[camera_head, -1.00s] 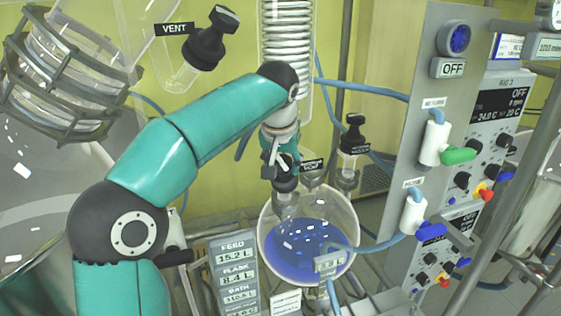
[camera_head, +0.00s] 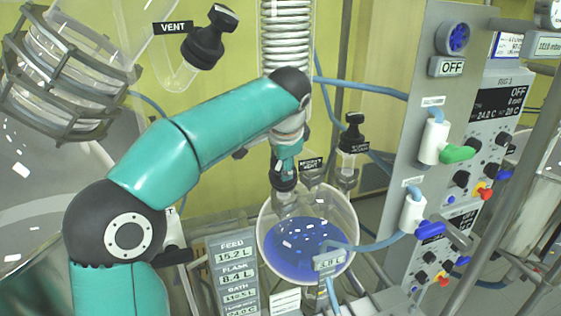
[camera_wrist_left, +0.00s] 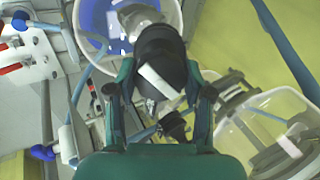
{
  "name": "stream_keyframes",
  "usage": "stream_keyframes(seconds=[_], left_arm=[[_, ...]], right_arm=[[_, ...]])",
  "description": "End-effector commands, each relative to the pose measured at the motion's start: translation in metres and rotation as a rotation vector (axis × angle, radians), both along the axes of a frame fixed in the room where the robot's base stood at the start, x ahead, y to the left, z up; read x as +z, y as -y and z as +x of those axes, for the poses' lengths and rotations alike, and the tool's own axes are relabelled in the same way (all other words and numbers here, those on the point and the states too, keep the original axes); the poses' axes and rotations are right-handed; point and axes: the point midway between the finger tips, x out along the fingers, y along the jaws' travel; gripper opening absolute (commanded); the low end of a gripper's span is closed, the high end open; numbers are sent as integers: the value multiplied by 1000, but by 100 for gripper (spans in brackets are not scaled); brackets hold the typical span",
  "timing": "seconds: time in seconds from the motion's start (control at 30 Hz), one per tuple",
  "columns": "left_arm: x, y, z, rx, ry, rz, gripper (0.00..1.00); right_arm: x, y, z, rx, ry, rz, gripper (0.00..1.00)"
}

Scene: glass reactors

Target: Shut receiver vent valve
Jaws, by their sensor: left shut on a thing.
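The receiver flask (camera_head: 347,215) is a round glass vessel holding blue liquid, low in the middle of the head view. A small label ending in VENT (camera_head: 311,164) sits just above it. My left gripper (camera_head: 284,180) points down beside this label. It is shut on the black knob of the receiver vent valve (camera_wrist_left: 160,55), which shows between the fingers in the left wrist view. In the head view the gripper mostly hides that knob. I cannot tell whether the valve is open or shut. My right gripper is not in view.
A second black-capped valve (camera_head: 352,135) stands close to the right of the gripper. Another valve labelled VENT (camera_head: 208,42) is at upper left. A control panel (camera_head: 415,130) with hoses and green and blue handles stands at right. A coiled glass condenser (camera_head: 286,40) rises behind the arm.

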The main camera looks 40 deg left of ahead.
Motion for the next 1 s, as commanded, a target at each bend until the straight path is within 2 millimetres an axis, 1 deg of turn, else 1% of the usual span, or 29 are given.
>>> stream_keyframes(seconds=[0.1, 0.6, 0.8, 1.0], left_arm=[[2, 1, 1, -94, -26, 51, 16], [2, 1, 0, -476, -177, 261, 16], [2, 0, 1, -591, -223, 326, 16], [2, 0, 0, -663, -252, 365, 16]], right_arm=[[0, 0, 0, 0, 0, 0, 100], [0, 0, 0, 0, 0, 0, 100], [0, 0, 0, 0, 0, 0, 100], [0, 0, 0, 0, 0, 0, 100]])
